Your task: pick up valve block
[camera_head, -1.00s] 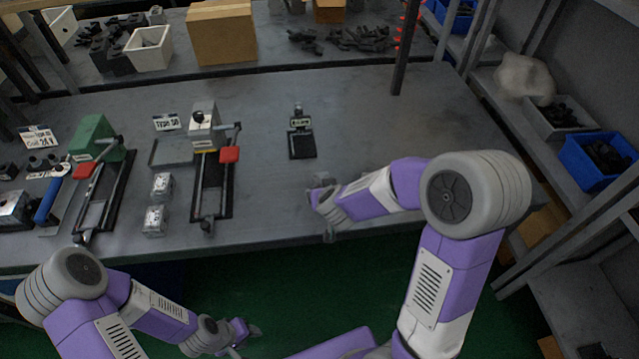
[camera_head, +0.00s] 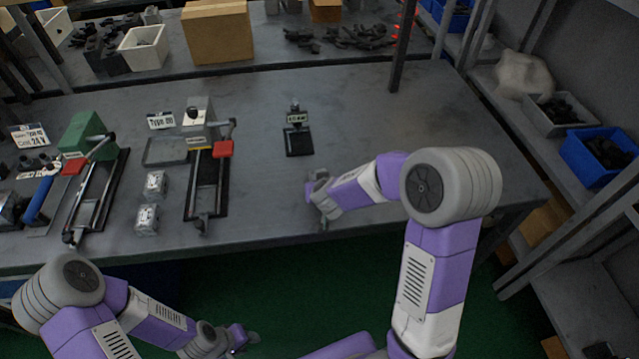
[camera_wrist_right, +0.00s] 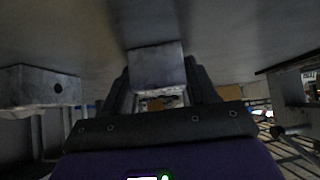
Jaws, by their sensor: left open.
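Two small silvery valve blocks stand on the table left of centre in the head view: a rear one (camera_head: 155,184) and a front one (camera_head: 146,219). My left gripper (camera_head: 246,338) is open and empty, low in front of the table edge. My right gripper (camera_head: 321,203) is over the table's front part, right of both blocks, partly hidden by its own wrist. In the right wrist view, a grey metal block (camera_wrist_right: 157,66) shows between the two dark fingers; whether they press on it is unclear. Another grey block with a hole (camera_wrist_right: 42,87) is at the left.
A fixture with a red handle (camera_head: 205,170) and a green-topped one (camera_head: 88,150) stand at the left. A small black stand (camera_head: 298,140) is behind my right gripper. A blue bin (camera_head: 598,158) sits on the right shelf. The table's right part is clear.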

